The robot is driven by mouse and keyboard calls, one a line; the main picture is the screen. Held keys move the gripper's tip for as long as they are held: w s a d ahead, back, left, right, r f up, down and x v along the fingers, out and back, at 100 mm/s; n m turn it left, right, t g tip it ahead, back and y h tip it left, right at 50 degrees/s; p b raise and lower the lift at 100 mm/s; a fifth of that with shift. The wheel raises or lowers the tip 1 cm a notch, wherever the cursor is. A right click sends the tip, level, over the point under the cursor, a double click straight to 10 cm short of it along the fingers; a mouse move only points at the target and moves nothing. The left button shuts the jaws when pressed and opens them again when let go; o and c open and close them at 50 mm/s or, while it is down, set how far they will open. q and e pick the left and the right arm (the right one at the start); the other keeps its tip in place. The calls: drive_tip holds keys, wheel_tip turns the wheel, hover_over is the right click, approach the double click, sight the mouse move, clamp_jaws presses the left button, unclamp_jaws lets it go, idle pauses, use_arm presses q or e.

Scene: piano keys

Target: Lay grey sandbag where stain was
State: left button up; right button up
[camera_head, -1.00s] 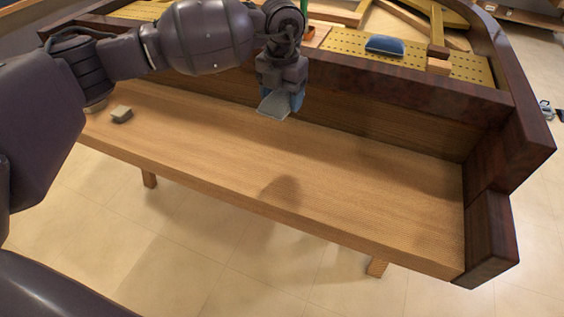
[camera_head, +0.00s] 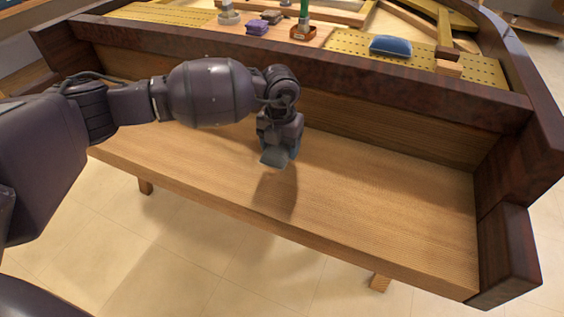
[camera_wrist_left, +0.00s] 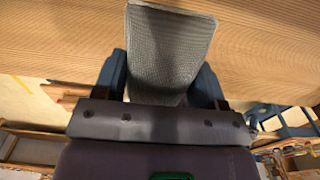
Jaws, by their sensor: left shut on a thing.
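My left gripper (camera_head: 279,156) is shut on the grey sandbag (camera_head: 272,158), which hangs tilted from the fingertips above the wooden shelf (camera_head: 370,200). In the left wrist view the sandbag (camera_wrist_left: 168,48) is a grey woven pad between the two blue fingers, with the wood grain of the shelf behind it. A shadow falls on the shelf just below the gripper. I see no clear stain on the visible wood. My right gripper is not in view.
A dark wooden rail (camera_head: 340,87) runs behind the shelf, and a dark end block (camera_head: 508,255) closes its right end. Beyond the rail lie a blue cushion (camera_head: 390,46), purple folded cloths (camera_head: 258,27) and a small tray (camera_head: 303,33). The shelf's right half is clear.

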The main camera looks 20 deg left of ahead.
use_arm(q)
drive_tip(key=shift+f, duration=0.25)
wheel_tip(320, 180, down, 5)
drive_tip(key=shift+f+b, duration=0.1)
drive_tip(key=shift+b, duration=0.7)
drive_tip(key=shift+f, duration=0.1)
drive_tip(key=shift+r, duration=0.2)
drive_tip(key=shift+f, duration=0.1)
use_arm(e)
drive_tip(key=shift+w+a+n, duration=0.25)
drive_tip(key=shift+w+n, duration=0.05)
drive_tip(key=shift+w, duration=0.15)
